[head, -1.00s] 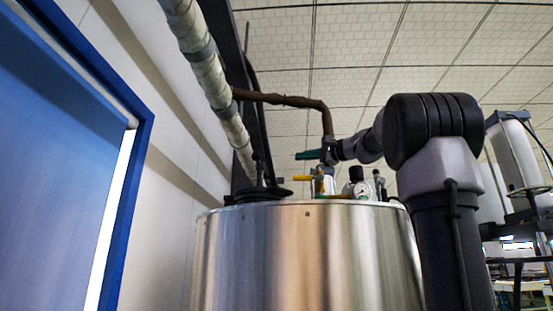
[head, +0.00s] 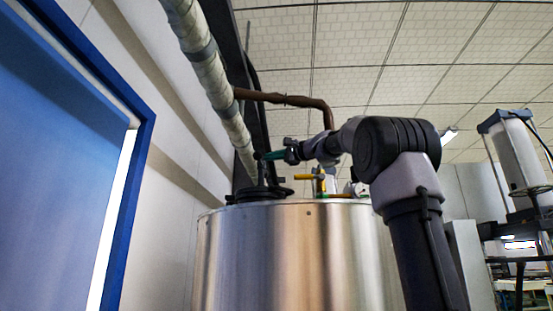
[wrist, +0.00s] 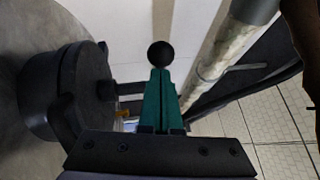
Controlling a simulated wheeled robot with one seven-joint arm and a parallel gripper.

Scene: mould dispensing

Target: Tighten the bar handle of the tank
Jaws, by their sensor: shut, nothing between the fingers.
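The steel tank (head: 290,255) stands upright in the head view, with a black lid fitting (head: 258,196) on its top at the left. A thin dark upright bar handle (head: 261,172) rises from that fitting. My gripper (head: 262,156) has green fingers and is at the upper part of this bar. In the wrist view my gripper (wrist: 161,72) is shut and empty, with its fingers together. A black ball knob (wrist: 161,53) shows at the fingertips; I cannot tell whether they touch. The black lid fitting (wrist: 65,92) is to the left there. Much of the bar is hidden.
A yellow-handled valve (head: 308,177) stands on the tank top, below my arm. A brown pipe (head: 290,100) and a wrapped pale pipe (head: 207,65) run above and behind. A blue door (head: 55,160) is at the left. Other equipment (head: 520,150) stands at the right.

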